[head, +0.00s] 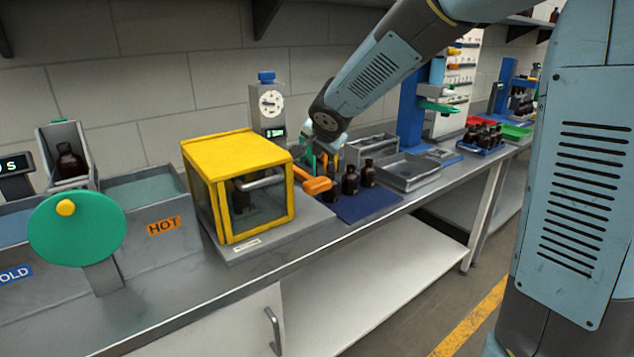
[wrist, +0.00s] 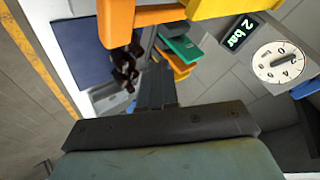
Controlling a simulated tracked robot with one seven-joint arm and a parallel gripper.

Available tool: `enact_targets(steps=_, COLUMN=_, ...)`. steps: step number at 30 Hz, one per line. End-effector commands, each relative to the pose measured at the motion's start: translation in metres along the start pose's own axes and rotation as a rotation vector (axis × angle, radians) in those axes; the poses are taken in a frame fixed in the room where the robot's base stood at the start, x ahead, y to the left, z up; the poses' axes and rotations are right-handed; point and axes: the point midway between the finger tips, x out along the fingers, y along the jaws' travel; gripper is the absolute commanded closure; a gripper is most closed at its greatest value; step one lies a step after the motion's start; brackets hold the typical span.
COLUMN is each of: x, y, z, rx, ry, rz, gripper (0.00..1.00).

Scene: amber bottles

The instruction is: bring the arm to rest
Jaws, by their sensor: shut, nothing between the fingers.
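My arm reaches from the upper right over the bench in the head view. My gripper (head: 327,160) is low over the bench, between the yellow-framed box (head: 238,150) and the dark bottles (head: 350,181) on a blue mat (head: 372,206). In the wrist view my gripper (wrist: 155,80) is shut, with its dark fingers together and empty. An orange part (head: 317,186) is close to the gripper; I cannot tell whether they touch. Orange and yellow parts (wrist: 148,15) also show just beyond the fingers in the wrist view.
A gauge unit (head: 268,106) stands behind the gripper; its dial (wrist: 278,62) shows in the wrist view. Metal trays (head: 408,171) and a blue stand (head: 411,112) are to the right. A green disc (head: 76,229) is at left. The floor before the bench is clear.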

Motion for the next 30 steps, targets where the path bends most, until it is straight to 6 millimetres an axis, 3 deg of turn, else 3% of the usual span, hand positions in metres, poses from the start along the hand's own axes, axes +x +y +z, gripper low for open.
enact_targets(steps=19, x=-0.005, y=0.004, z=-0.004, rx=-0.006, ry=0.005, rz=0.006, gripper=1.0)
enact_targets(steps=23, x=-0.027, y=0.023, z=-0.018, rx=-0.039, ry=0.025, rz=0.038, gripper=1.0)
enact_targets(steps=30, x=-0.096, y=0.086, z=-0.043, rx=-0.155, ry=0.041, rz=0.146, gripper=1.0)
